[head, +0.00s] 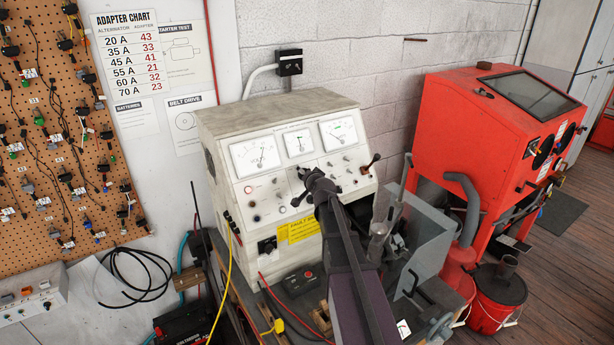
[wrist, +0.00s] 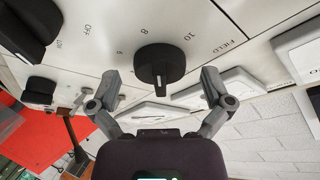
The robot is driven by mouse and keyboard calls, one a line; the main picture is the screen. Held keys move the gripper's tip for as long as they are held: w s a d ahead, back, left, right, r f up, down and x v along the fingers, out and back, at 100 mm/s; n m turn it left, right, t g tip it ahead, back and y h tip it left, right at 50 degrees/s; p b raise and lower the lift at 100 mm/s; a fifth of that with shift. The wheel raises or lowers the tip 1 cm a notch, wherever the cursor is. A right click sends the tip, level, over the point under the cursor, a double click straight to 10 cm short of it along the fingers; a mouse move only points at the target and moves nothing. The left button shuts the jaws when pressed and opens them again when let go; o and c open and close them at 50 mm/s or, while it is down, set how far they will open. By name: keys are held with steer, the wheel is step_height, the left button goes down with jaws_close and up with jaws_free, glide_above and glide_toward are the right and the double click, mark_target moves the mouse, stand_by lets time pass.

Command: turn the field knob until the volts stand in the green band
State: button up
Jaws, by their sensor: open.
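The field knob (wrist: 160,66) is black and round, on a pale panel marked FIELD with numbers around it. A small pale mark shows near its lower edge in the wrist view. My gripper (wrist: 161,80) is open, with one finger on each side of the knob and visible gaps between. In the head view my gripper (head: 305,184) is at the front panel of the off-white test bench (head: 270,117) and hides the knob. The left dial (head: 256,154) seems to be the volts meter. Its needle stands near upright; I cannot make out a green band on it.
Two more dials, a small one (head: 298,143) and a right one (head: 339,131), sit on the same panel. A black-knobbed lever (head: 374,159) sticks out at right. In the wrist view another black knob (wrist: 28,28) is at upper left. A red cabinet (head: 490,130) stands right.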

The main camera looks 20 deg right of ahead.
steer(key=c, duration=1.1)
steer(key=shift+c, duration=0.2)
steer(key=shift+n+y+b, duration=0.4)
steer(key=shift+n+b, duration=0.05)
steer(key=shift+n, duration=1.15)
steer(key=o, duration=1.1)
steer(key=shift+o, duration=0.2)
steer(key=shift+s, duration=0.15)
